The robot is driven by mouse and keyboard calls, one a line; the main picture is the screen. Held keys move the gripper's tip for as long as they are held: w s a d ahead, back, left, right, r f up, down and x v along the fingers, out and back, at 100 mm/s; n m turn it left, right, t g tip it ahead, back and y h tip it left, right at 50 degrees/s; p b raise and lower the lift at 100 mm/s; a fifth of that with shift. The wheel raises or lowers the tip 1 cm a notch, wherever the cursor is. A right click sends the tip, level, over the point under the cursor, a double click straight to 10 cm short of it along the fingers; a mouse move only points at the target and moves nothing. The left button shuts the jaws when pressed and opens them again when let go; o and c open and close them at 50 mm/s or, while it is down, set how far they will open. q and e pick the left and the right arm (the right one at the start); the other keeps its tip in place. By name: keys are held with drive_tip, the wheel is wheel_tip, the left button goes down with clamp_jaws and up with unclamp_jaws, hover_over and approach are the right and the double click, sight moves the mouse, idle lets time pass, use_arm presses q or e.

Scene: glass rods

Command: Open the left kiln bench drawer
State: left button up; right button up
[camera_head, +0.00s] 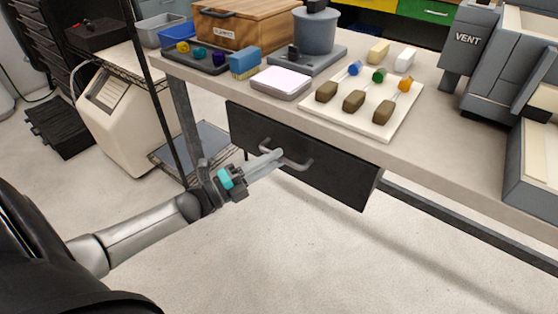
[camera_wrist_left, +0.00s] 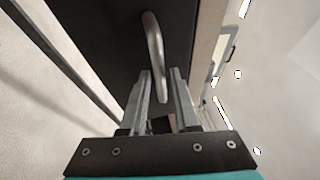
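The dark drawer (camera_head: 335,181) hangs under the front edge of the kiln bench (camera_head: 440,165). No drawer interior shows, and its front looks close to the bench edge. Its grey bar handle (camera_head: 297,165) also shows in the left wrist view (camera_wrist_left: 153,40). My left gripper (camera_head: 279,154) is at the handle, reaching in from the left. In the wrist view its two fingers (camera_wrist_left: 162,78) are apart, with the handle's near end between them and gaps visible beside it. I cannot tell whether either finger touches it. My right gripper is not in view.
On the bench are a white board (camera_head: 380,122) with glass rods on brown blocks, a pale pad (camera_head: 281,83), a grey pot (camera_head: 315,32) and a wooden box (camera_head: 245,25). A wire rack (camera_head: 200,145) stands left. The floor before the drawer is clear.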

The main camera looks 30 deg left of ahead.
use_arm(q)
drive_tip(key=shift+x, duration=0.95)
clamp_jaws()
idle(0.8)
